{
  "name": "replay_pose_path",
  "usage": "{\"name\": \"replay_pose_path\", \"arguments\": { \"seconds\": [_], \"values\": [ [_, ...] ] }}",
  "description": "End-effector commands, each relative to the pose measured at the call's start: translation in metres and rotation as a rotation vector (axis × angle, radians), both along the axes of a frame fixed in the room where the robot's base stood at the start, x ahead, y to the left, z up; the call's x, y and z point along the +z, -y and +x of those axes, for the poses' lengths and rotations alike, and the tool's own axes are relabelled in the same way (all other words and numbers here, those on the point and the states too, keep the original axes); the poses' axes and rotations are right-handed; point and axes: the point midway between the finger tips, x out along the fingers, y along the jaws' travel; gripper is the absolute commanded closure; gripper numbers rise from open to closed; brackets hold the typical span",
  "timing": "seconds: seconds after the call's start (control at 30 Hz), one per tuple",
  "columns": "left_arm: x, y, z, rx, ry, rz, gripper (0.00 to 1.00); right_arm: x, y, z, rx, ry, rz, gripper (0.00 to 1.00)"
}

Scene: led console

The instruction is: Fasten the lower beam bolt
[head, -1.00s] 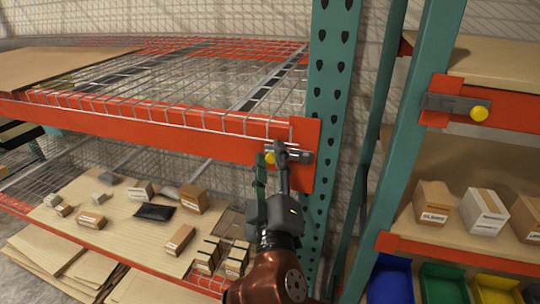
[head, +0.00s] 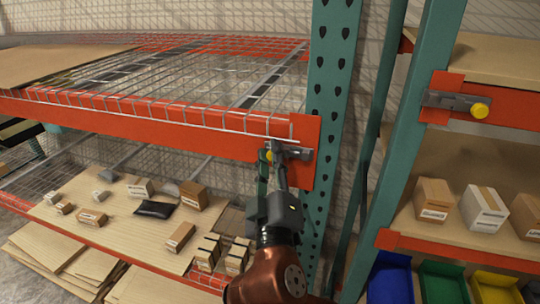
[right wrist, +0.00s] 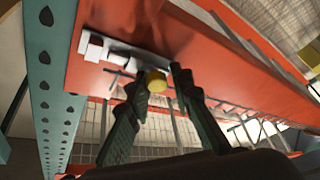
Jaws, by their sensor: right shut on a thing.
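The bolt has a yellow knob (head: 268,156) on a grey metal latch (head: 300,153) at the right end of the left bay's orange beam (head: 150,123), beside the green upright (head: 328,95). My right gripper (head: 274,158) reaches up from below and is shut on the yellow knob. In the right wrist view the yellow knob (right wrist: 157,81) sits between the two dark fingertips (right wrist: 158,84), below the pale latch (right wrist: 100,48). The fingers partly hide the knob and latch in the head view. My left gripper is not in view.
A second yellow-knobbed latch (head: 458,104) is on the right bay's beam. Wire mesh decking (head: 190,80) lies above the left beam. Small boxes (head: 180,237) stand on the shelf below. Blue, green and yellow bins (head: 442,284) are at lower right.

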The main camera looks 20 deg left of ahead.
Motion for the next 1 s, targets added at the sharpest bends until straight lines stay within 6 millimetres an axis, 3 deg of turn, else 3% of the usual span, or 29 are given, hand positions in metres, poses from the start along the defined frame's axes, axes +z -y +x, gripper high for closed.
{"name": "replay_pose_path", "arguments": {
  "seconds": [0.17, 0.4, 0.67, 0.7, 0.87, 1.0],
  "values": [
    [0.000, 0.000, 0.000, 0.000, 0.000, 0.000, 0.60, 0.003, 0.003, -0.001, -0.001, 0.007, 0.005, 1.00],
    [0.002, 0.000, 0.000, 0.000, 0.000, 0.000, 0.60, 0.003, 0.030, 0.000, 0.000, 0.006, 0.007, 1.00],
    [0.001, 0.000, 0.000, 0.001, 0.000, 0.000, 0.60, 0.004, 0.033, 0.001, -0.007, 0.007, 0.007, 1.00],
    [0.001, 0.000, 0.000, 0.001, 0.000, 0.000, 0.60, 0.004, 0.033, 0.001, -0.007, 0.007, 0.007, 0.77],
    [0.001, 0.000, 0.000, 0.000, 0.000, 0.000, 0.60, 0.003, 0.032, 0.001, -0.005, 0.006, 0.005, 0.67],
    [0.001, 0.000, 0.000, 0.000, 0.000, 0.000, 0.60, 0.002, 0.031, 0.001, -0.004, 0.005, 0.004, 0.67]
  ]
}}
